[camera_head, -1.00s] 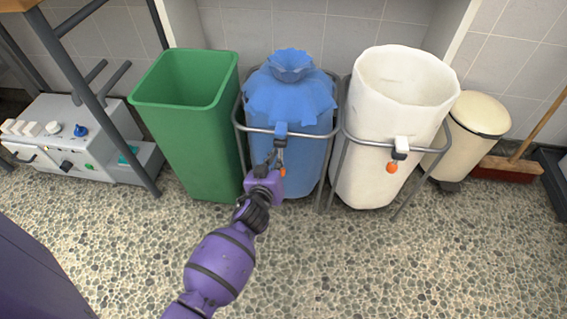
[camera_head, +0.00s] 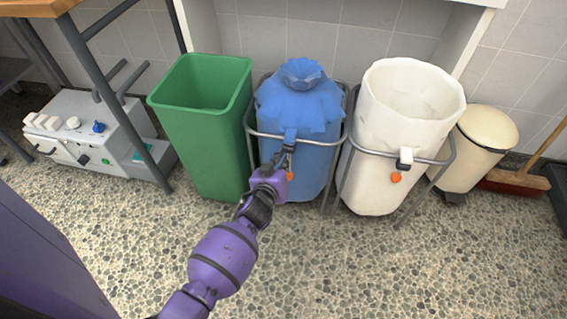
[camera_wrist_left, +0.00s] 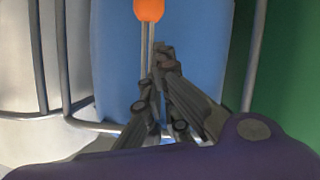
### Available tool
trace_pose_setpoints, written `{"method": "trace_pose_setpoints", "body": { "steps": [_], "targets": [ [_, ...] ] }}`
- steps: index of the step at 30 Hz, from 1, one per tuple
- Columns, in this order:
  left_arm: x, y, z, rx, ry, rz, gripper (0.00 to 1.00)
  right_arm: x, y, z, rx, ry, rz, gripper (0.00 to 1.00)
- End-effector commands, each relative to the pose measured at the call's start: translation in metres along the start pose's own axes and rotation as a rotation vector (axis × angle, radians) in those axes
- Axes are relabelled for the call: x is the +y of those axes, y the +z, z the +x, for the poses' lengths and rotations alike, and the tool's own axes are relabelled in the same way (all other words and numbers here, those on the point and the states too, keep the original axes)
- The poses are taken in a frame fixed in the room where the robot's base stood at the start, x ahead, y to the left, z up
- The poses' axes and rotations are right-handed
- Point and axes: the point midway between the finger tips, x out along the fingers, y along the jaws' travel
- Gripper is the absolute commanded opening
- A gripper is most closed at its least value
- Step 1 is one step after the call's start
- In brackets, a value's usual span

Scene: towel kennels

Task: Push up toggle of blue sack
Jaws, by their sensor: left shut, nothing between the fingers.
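The blue sack (camera_head: 315,108) hangs in a metal frame, its top gathered. A blue clip (camera_head: 290,134) sits at the front of its rim, with an orange ball (camera_head: 290,176) below. My left gripper (camera_head: 286,152) is shut and empty in front of the sack, just under the clip and above the orange ball. In the left wrist view, the fingertips (camera_wrist_left: 163,52) are close to a thin rod against the blue sack (camera_wrist_left: 190,40); the orange ball (camera_wrist_left: 149,9) is at the top edge. I cannot tell whether they touch the rod. My right gripper is out of view.
A green bin (camera_head: 207,135) stands left of the sack. A white sack (camera_head: 385,125) in a similar frame stands to the right, with a cream pedal bin (camera_head: 480,150) and a broom (camera_head: 510,178) beyond. A grey machine (camera_head: 90,130) is at the left. The floor in front is clear.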

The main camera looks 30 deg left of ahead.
Motion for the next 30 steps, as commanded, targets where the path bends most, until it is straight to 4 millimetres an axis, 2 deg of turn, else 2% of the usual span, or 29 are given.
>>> {"method": "trace_pose_setpoints", "body": {
  "steps": [1, 3, 6, 13, 19, 30],
  "targets": [
    [0.004, -0.024, -0.005, 0.014, 0.004, 0.001, 0.00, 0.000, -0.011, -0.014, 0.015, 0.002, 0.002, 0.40],
    [0.002, -0.016, -0.026, 0.008, 0.002, -0.002, 0.00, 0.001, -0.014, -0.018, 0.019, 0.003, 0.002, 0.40],
    [0.002, -0.017, -0.050, 0.011, 0.002, -0.001, 0.00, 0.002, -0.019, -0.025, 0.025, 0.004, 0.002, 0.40],
    [0.001, -0.017, -0.089, 0.014, 0.003, 0.002, 0.00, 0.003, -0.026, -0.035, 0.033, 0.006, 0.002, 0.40],
    [0.001, -0.017, -0.101, 0.015, 0.003, 0.004, 0.00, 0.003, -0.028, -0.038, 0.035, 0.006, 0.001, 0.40],
    [-0.001, -0.015, -0.101, 0.007, -0.003, 0.059, 0.00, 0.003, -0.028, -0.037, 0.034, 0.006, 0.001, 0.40]
  ]
}}
